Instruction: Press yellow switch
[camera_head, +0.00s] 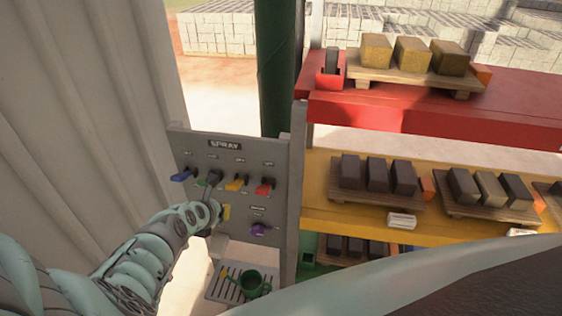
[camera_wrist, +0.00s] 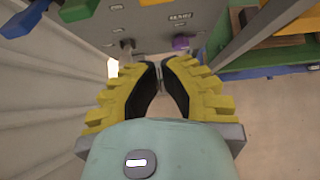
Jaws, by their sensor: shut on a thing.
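The yellow switch (camera_head: 235,184) is a small lever in the upper row of a grey panel marked SPRAY (camera_head: 224,144). It sits between a green switch (camera_head: 203,182) and a red switch (camera_head: 264,187). In the wrist view a yellow switch (camera_wrist: 156,2) is cut by the top edge. My gripper (camera_head: 222,208) is in front of the panel, a little below the yellow switch and apart from it. In the wrist view its yellow, black-padded fingers (camera_wrist: 160,68) are drawn together at the tips. What lies between them is too small to make out.
A blue switch (camera_head: 183,176) is at the panel's left and a purple knob (camera_head: 259,229) is lower right. A green watering can (camera_head: 252,283) stands on a grate below. Shelves with dark blocks (camera_head: 376,174) are to the right. A pale corrugated wall (camera_head: 85,110) is close on the left.

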